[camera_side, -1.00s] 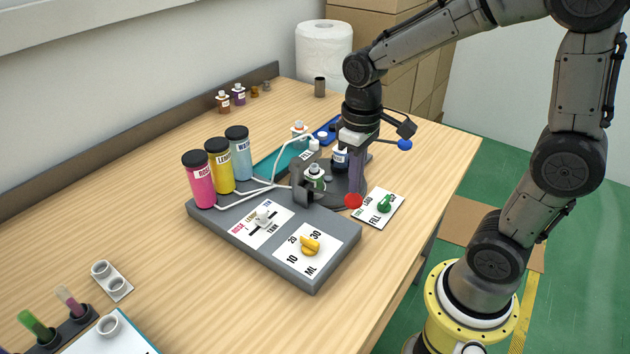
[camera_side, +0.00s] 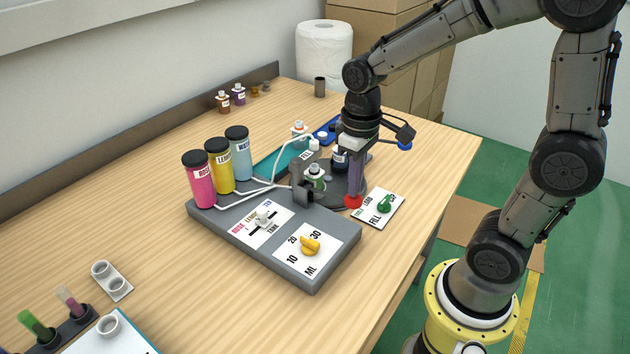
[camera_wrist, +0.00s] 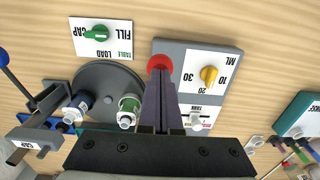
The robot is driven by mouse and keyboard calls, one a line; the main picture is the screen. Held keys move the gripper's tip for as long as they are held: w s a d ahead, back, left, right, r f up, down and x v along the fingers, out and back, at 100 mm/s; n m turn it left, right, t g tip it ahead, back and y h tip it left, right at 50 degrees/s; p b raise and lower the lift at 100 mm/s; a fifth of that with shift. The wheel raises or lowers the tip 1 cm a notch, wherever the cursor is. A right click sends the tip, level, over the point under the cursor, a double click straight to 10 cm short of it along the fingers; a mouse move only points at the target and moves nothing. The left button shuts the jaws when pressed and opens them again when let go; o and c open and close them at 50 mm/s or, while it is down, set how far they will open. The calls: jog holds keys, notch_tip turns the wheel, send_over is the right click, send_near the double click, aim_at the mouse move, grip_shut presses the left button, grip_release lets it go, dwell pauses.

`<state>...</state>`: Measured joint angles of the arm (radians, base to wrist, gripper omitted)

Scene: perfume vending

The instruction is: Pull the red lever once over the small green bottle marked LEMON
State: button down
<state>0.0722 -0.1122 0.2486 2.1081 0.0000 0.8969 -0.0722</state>
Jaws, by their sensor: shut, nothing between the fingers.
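The red lever knob (camera_side: 353,202) is at the right edge of the grey machine, near the turntable. It also shows in the wrist view (camera_wrist: 159,62). My gripper (camera_side: 354,192) is shut and empty. Its fingertips point down at the red knob and overlap it in both views; I cannot tell whether they touch it. The small green bottle (camera_side: 315,178) with a white top stands on the dark turntable, left of my fingers. It also shows in the wrist view (camera_wrist: 129,108). Its label is too small to read.
A dark blue bottle (camera_side: 340,160) shares the turntable (camera_wrist: 105,78). Pink, yellow and light-blue tanks (camera_side: 220,165) stand on the machine. A yellow ML dial (camera_side: 310,245) and green FILL/LOAD/CAP knob (camera_side: 384,204) are nearby. A blue-ended lever (camera_side: 404,146) is behind my gripper.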

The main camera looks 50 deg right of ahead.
aim_at(353, 199)
jog(key=shift+f, duration=2.6)
jog(key=shift+r, duration=4.65)
jog(key=shift+r, duration=0.15)
jog(key=s+a+r+t, duration=0.1)
jog(key=s+r+t, duration=0.1)
jog(key=s, duration=0.3)
jog(key=s+a+r+t, duration=0.1)
jog(key=s+r+t, duration=0.1)
jog(key=s, duration=0.4)
jog(key=shift+s+r+t, duration=0.15)
jog(key=shift+r+t, duration=0.05)
jog(key=shift+t, duration=0.6)
